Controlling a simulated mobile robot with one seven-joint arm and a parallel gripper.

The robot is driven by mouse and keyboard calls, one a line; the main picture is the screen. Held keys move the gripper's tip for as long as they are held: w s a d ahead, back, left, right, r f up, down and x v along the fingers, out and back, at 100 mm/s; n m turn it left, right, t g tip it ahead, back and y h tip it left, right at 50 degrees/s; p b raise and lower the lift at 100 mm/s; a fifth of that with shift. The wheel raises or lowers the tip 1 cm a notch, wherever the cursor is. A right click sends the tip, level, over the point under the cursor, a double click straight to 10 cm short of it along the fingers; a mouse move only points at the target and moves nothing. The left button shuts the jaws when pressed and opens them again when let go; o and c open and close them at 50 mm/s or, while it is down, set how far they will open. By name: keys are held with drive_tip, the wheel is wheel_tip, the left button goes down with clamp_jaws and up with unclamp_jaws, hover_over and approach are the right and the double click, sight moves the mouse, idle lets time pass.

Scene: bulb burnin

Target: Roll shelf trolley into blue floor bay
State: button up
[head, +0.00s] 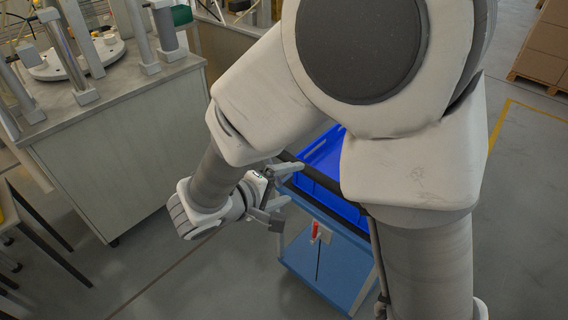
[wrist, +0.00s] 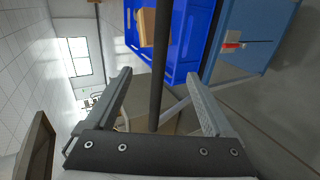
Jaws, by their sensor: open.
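The shelf trolley (head: 312,268) stands partly hidden behind my arm in the head view. It has blue panels, and its blue side also shows in the wrist view (wrist: 258,22). A dark push bar (wrist: 160,62) runs along its near end. My gripper (head: 295,184) is open at this bar. In the wrist view the bar passes between the two spread fingers (wrist: 158,78), and I see no finger closed on it. A red lever (head: 315,230) on a pale plate sits on the trolley's end below the bar. No blue floor bay is visible.
A blue crate (head: 323,158) rides on the trolley, with a tan box (wrist: 147,27) in it. A grey workbench (head: 120,140) with equipment stands at the left. Stacked cartons (head: 548,45) stand at the far right. A yellow floor line (head: 500,125) crosses clear grey floor at right.

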sight(314, 178)
drive_tip(key=b+x, duration=0.3)
drive_tip(key=x, duration=0.7)
drive_tip(key=shift+d+f, duration=0.2)
drive_tip(key=shift+f, duration=0.05)
drive_tip(key=shift+w+d+f+b, duration=0.1)
drive_tip(key=shift+w+d+b, duration=0.25)
drive_tip(key=shift+w+b, duration=0.25)
clamp_jaws()
idle(0.8)
